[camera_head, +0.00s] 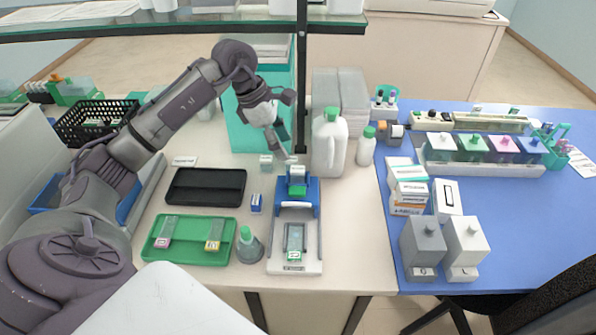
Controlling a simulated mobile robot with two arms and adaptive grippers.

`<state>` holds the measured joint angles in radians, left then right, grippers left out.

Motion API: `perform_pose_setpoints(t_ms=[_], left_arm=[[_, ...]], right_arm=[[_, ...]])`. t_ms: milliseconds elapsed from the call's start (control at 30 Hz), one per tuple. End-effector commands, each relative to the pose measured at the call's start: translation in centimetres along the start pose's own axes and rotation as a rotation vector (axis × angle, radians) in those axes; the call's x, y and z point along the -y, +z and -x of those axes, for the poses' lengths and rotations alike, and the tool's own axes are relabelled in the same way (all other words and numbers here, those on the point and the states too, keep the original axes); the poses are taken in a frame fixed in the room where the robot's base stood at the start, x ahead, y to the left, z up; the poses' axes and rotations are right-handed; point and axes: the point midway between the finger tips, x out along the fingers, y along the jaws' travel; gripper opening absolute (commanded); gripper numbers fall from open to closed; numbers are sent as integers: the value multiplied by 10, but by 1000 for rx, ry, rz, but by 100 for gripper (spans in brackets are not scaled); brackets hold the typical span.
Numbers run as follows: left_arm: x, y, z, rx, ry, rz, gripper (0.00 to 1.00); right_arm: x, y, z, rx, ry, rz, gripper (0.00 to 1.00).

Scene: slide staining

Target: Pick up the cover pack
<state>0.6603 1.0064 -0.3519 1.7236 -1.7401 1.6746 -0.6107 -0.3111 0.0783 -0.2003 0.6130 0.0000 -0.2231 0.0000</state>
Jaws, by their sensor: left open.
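My left gripper (281,146) is open and empty, pointing down above the back of the bench. Just below and left of it is a small pale greenish box (265,161). Below and right of it, a blue and white device (313,197) holds a small grey and green block (297,178) at its back end and a slide-like piece (295,238) at its front. A small blue and white box (257,203) stands left of the device. I cannot tell for sure which small box is the cover pack. My right gripper is not in view.
A black tray (207,170) and a green tray (161,257) with two slides lie to the left. A green-capped flask (249,250) is near the device. White bottles (328,150) stand right of my gripper. A shelf post (301,70) rises behind. The blue mat (520,230) holds boxes and staining jars.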

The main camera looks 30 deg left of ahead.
Motion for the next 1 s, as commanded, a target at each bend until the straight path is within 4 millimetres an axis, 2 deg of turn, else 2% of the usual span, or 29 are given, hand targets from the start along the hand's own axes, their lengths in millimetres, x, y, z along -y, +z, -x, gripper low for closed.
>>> perform_pose_setpoints(t_ms=[67, 167, 333, 400, 500, 700, 933, 1000], left_arm=[[1, 1, -13, 1, -4, 1, 58], [0, 1, -24, 1, -2, 1, 58], [1, 0, -35, 1, -3, 1, 58], [2, 0, -42, 2, -5, 2, 58], [3, -2, -58, 2, -6, 3, 58], [1, -3, -80, 2, -1, 1, 58], [1, -4, -82, 2, 1, 0, 58], [1, -4, -82, 2, 1, 0, 48]], right_arm=[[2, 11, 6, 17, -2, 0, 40], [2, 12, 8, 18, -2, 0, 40], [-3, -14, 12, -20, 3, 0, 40], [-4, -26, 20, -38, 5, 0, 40], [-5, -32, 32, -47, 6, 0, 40], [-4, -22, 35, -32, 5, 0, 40], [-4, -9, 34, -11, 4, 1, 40], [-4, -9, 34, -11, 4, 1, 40]])
